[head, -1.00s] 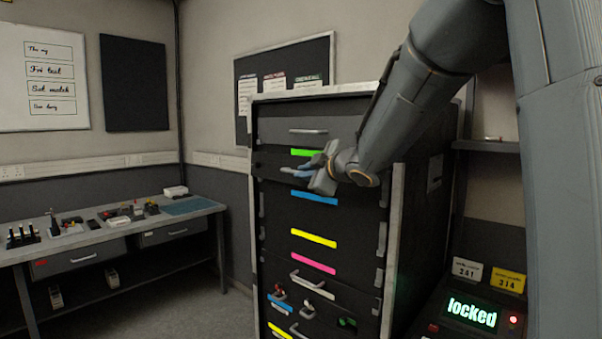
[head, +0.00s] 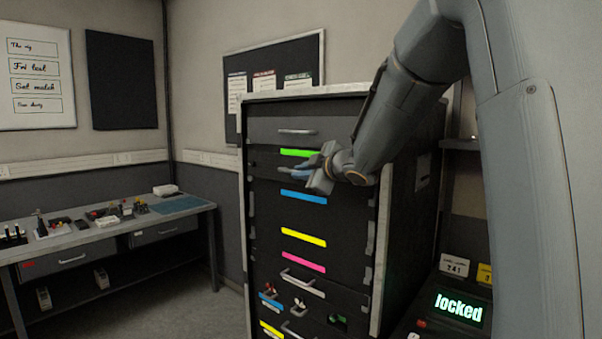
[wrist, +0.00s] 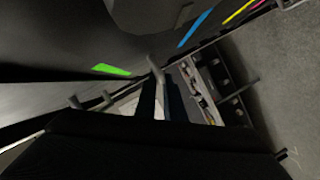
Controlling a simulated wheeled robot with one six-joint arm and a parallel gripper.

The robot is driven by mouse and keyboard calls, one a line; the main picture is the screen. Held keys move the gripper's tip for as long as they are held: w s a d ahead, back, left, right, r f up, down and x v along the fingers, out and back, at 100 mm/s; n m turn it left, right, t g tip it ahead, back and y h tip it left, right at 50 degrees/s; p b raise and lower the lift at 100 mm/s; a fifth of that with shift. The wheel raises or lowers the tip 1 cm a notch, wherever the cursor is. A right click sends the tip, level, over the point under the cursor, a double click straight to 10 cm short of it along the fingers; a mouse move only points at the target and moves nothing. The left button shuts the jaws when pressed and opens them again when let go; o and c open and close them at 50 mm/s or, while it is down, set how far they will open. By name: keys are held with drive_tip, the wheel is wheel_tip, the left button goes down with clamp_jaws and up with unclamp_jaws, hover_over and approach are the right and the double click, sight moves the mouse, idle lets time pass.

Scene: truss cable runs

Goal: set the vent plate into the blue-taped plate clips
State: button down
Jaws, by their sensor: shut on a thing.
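My gripper (head: 312,172) is at the front of the tall black rack (head: 343,222), just below the green tape strip (head: 297,153) and above the blue tape strip (head: 303,197). In the wrist view its two fingers are shut on a small grey bar (wrist: 156,70), which looks like the grip of the vent plate. The plate's outline is dark against the rack and partly hidden by the gripper. I cannot tell whether it touches the rack. The green strip (wrist: 111,70) and blue strip (wrist: 195,28) also show in the wrist view. Small grey clips (head: 252,205) line the rack's sides.
Yellow (head: 303,238) and pink (head: 303,262) strips and handled drawers lie lower on the rack. A cluttered workbench (head: 95,246) stands at left. A console (head: 458,307) reading "locked" is at lower right. Floor is clear between bench and rack.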

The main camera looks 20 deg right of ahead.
drive_tip(key=shift+n+b, duration=0.4)
drive_tip(key=shift+b, duration=0.95)
drive_tip(key=shift+d+r, duration=0.1)
idle(0.5)
idle(1.0)
drive_tip(key=shift+f+b, duration=0.55)
drive_tip(key=shift+f, duration=0.3)
idle(1.3)
drive_tip(key=shift+d+f, duration=0.2)
drive_tip(key=shift+f, duration=0.05)
idle(1.2)
drive_tip(key=c, duration=1.9)
unclamp_jaws()
drive_tip(key=shift+d, duration=0.15)
drive_tip(key=shift+o, duration=0.7)
